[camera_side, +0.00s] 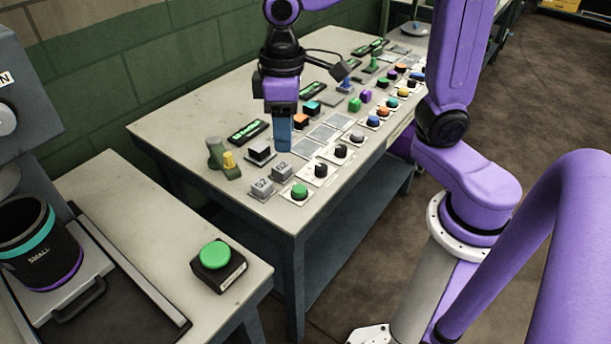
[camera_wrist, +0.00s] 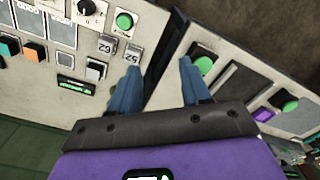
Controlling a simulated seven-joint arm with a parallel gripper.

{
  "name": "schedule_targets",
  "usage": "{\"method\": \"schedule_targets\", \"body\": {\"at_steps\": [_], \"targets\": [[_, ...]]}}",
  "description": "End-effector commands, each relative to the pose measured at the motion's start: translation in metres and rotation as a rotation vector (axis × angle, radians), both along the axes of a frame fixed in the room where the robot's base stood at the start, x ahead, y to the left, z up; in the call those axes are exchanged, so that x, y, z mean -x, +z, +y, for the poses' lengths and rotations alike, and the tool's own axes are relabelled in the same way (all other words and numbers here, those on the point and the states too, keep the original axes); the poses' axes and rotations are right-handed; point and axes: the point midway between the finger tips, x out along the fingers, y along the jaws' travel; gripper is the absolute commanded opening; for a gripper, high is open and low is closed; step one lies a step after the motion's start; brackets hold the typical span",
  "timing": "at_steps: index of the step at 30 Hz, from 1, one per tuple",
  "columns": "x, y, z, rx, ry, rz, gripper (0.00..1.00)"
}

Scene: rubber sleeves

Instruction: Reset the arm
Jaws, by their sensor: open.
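My gripper (camera_side: 283,135) hangs over the near part of the long table (camera_side: 185,122), fingers pointing down. In the wrist view its two blue fingers (camera_wrist: 160,85) stand apart with nothing between them. The gap between the tables lies beyond the fingertips in that view. My purple arm reaches over the table from the right.
Rows of coloured blocks and knobs, such as a purple cube (camera_side: 366,96), cover the table. A green push button (camera_side: 215,256) and a black cup labelled SMALL (camera_side: 38,250) are on the nearer table.

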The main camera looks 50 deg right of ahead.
Motion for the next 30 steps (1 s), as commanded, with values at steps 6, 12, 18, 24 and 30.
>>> {"method": "schedule_targets", "body": {"at_steps": [6, 12, 18, 24, 30], "targets": [[0.063, -0.014, -0.023, -0.002, 0.179, -0.004, 0.47], [0.117, -0.029, -0.048, -0.005, 0.339, -0.007, 0.47], [0.153, -0.041, -0.069, -0.008, 0.453, -0.01, 0.47], [0.166, -0.046, -0.077, -0.008, 0.496, -0.01, 0.47], [0.166, -0.046, -0.077, -0.008, 0.497, -0.01, 0.47]]}}
